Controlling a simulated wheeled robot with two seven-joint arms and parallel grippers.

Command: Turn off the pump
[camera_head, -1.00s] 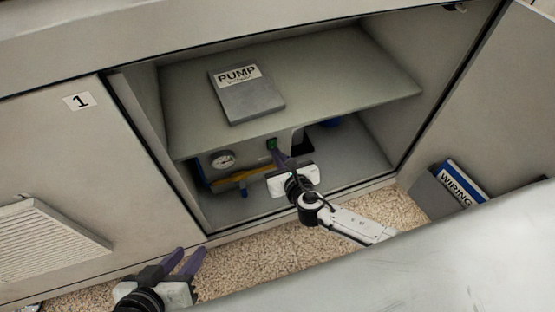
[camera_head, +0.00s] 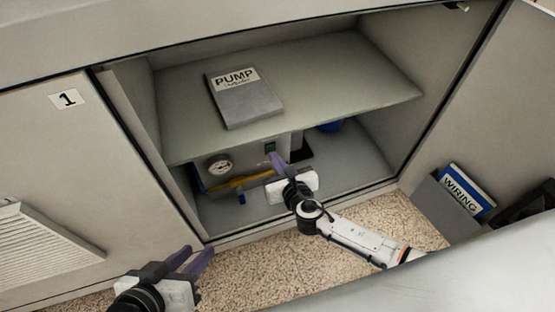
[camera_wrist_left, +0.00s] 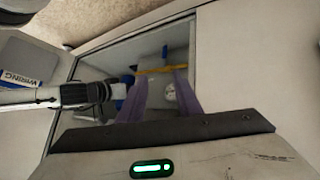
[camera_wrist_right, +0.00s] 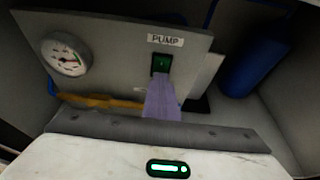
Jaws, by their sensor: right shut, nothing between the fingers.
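The pump panel (camera_wrist_right: 110,50) is a grey box on the cabinet's lower floor, with a "PUMP" label (camera_wrist_right: 165,41) above a green rocker switch (camera_wrist_right: 161,63). The switch also shows in the head view (camera_head: 270,147). A round gauge (camera_wrist_right: 64,55) is at the panel's left. My right gripper (camera_head: 274,160) is shut and empty, its purple fingertips just below the switch; in the right wrist view (camera_wrist_right: 161,85) the fingertips overlap the switch's lower edge. I cannot tell whether they touch. My left gripper (camera_head: 190,258) is open and empty outside the cabinet, near the carpet.
A grey "PUMP" binder (camera_head: 245,100) lies on the shelf (camera_head: 340,80) above the pump. A yellow hose or handle (camera_head: 240,182) runs below the panel. A blue cylinder (camera_wrist_right: 254,58) stands to its right. A holder with a "WIRING" binder (camera_head: 464,192) is on the open door.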

